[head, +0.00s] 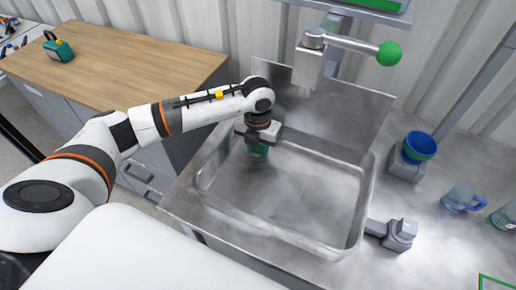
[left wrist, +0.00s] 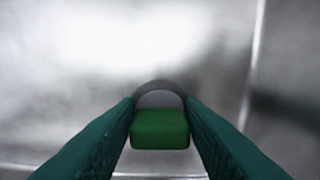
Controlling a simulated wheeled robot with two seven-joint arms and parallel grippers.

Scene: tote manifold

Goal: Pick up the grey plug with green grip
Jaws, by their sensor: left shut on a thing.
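My left gripper (head: 258,152) reaches down into the left back part of the metal sink (head: 300,205) with its teal fingers pointing downward. In the left wrist view, the grey plug with green grip shows as a green block (left wrist: 160,130) with a rounded grey part (left wrist: 160,99) behind it. The green block sits between the two teal fingers of the left gripper (left wrist: 160,122), which are shut on it. In the head view the plug is hidden by the gripper, so I cannot tell whether it touches the sink floor. My right gripper is not in view.
A tap with a green-knobbed lever (head: 388,54) stands behind the sink. A blue cup (head: 419,146), a grey fixture (head: 400,234) and a clear blue jug (head: 461,198) are to the right. A wooden-topped cabinet (head: 120,65) stands left. The rest of the basin is clear.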

